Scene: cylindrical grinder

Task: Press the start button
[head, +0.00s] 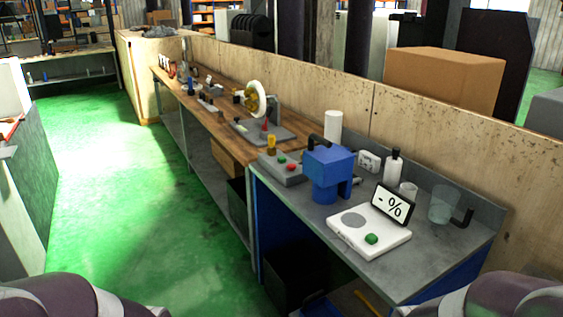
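A grey control box (276,172) sits on the bench, left of a blue machine (328,170). It carries a green button (282,159), a red button (292,167) and a yellow knob (271,143). Behind it, a device with a white wheel (257,90) stands on a grey base on the wooden bench top. A white scale-like unit (350,234) with a "- %" display (391,206) and another green button (371,239) is nearer to me. No label marks a start button. Only parts of my arms show at the bottom corners; neither gripper is in view.
A white bottle (393,168), a white cylinder (333,128) and a clear beaker (442,206) stand at the back of the metal bench (440,255). A low wooden wall (430,150) runs behind. The green floor (110,200) left of the benches is clear.

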